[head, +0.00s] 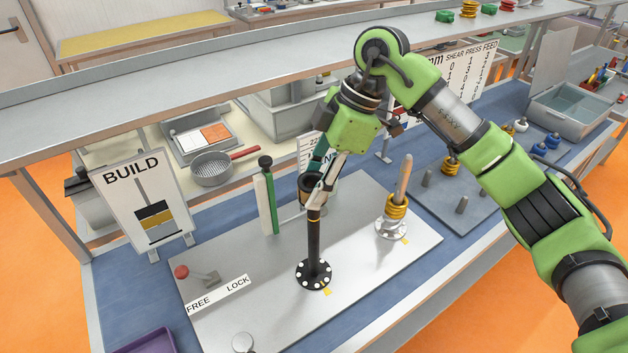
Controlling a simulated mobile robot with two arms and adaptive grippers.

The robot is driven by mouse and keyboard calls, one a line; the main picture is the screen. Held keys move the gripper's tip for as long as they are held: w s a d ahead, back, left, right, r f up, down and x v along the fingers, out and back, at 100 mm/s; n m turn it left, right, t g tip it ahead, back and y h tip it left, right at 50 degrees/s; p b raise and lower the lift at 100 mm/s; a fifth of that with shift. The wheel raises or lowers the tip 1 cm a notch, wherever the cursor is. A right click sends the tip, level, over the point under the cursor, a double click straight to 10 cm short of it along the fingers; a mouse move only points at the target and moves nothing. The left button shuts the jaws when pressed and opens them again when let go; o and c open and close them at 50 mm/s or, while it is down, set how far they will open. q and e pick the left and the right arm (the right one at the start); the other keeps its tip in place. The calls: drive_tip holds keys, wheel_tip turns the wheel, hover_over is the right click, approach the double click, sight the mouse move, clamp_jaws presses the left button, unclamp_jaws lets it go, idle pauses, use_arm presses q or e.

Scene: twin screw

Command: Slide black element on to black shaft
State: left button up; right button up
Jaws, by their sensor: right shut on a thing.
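The black shaft (314,248) stands upright on a round black flange with white dots, on the grey metal plate (240,325). My right gripper (312,188) is at the top of this shaft, shut on a black ring-shaped element (306,184). The element is at the shaft's top end; I cannot tell whether it is around the shaft or just above it. The fingers partly hide it. A second shaft (403,180) with a pale upper part carries yellow elements (396,207) low down, to the right. My left gripper is not in view.
A green and white upright post (268,200) with a black top stands close left of the black shaft. A red-knobbed lever (195,273) sits by the FREE LOCK label (218,295). A BUILD sign (143,205) stands at the left. The plate's front is mostly clear.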

sight(315, 241)
drive_tip(key=shift+f+b, duration=0.8)
drive_tip(key=shift+f, duration=0.85)
drive_tip(key=shift+f, duration=0.15)
drive_tip(key=shift+f+b, duration=3.9)
drive_tip(key=shift+f, duration=2.55)
drive_tip(key=o, duration=1.4)
drive_tip(key=shift+f, duration=0.1)
